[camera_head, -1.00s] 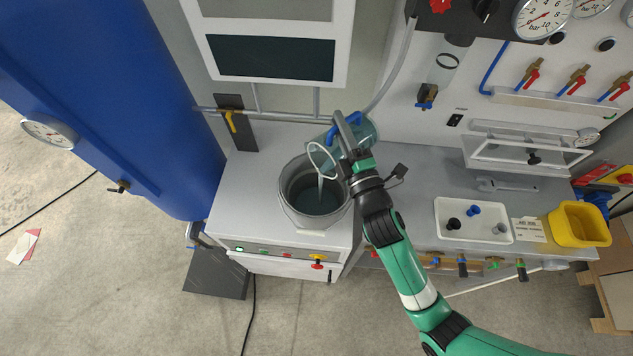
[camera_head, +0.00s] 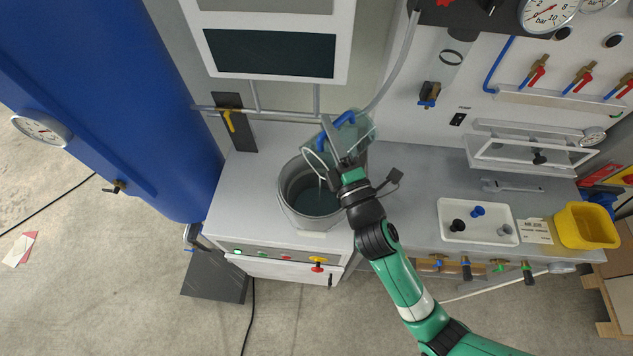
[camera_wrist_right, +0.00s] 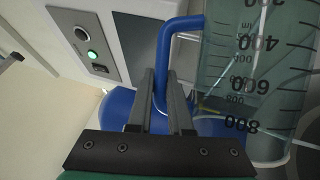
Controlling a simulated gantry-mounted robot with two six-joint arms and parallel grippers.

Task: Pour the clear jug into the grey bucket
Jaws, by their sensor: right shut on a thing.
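The clear jug (camera_head: 362,127) with a blue handle is tipped over the grey bucket (camera_head: 306,217), its rim toward the bucket's mouth. A thin stream runs from the jug into the bucket. The bucket stands upright on the grey worktop and holds dark bluish liquid. My right gripper (camera_head: 332,132) is shut on the jug's blue handle. In the right wrist view, the jug (camera_wrist_right: 262,75) with its volume marks fills the right side, and the handle (camera_wrist_right: 180,38) runs between the gripper's fingers (camera_wrist_right: 163,88). My left gripper is not in view.
A large blue tank (camera_head: 110,100) stands left of the worktop. A pipe with a yellow-handled valve (camera_head: 229,122) runs behind the bucket. To the right are a white tray (camera_head: 447,237) with small parts, a wrench (camera_head: 512,186) and a yellow bin (camera_head: 587,230).

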